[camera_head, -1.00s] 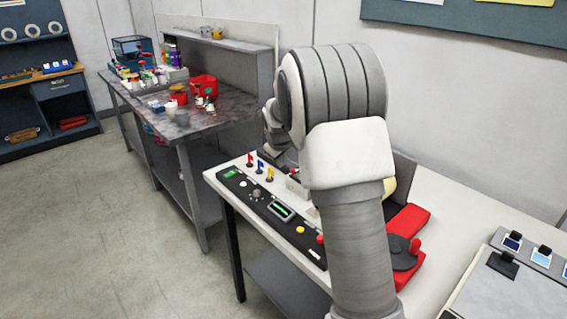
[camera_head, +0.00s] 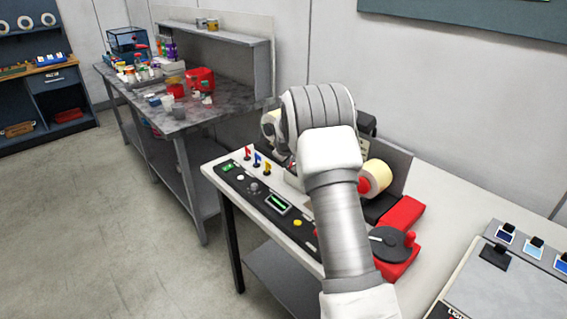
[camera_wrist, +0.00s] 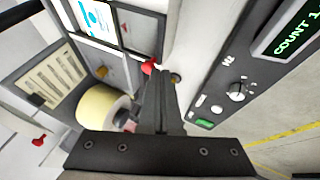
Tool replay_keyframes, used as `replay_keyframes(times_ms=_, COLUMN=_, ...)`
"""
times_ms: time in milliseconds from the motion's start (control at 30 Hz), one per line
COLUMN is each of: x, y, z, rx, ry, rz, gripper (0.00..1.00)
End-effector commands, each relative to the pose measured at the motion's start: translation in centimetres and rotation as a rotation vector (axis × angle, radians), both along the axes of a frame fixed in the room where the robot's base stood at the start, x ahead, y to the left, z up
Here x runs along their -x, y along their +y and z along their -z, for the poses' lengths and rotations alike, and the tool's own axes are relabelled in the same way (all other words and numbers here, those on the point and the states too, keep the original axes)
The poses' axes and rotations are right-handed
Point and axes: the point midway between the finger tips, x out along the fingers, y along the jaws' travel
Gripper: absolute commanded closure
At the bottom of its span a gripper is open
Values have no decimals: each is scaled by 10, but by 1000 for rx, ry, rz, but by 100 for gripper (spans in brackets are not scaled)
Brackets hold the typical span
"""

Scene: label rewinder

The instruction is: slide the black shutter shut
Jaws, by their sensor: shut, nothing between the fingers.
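My gripper (camera_wrist: 158,82) shows in the wrist view with its dark fingers together and nothing held. A red knob (camera_wrist: 149,67) shows at the fingertips; I cannot tell whether they touch. In the head view my arm hides the gripper and this part of the rewinder.
A cream roll (camera_wrist: 103,106) is left of the fingers. The control panel (camera_head: 262,200) runs along the bench's front edge, with coloured flag-like levers (camera_head: 257,160) behind it. A dark disc with a red handle (camera_head: 391,244) stands on a red base at the right. Bare bench top (camera_head: 455,210) lies further right.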

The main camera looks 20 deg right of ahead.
Motion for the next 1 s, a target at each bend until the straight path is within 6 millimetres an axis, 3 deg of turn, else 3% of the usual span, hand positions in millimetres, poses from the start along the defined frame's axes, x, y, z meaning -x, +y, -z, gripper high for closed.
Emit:
replay_keyframes(times_ms=300, x=-1, y=-4, z=1, rx=-1, ry=0, rz=2, gripper=100)
replay_keyframes(times_ms=700, x=-29, y=-72, z=1, rx=-1, ry=0, rz=3, gripper=100)
replay_keyframes(times_ms=1000, x=-37, y=-93, z=1, rx=-1, ry=2, rz=1, gripper=100)
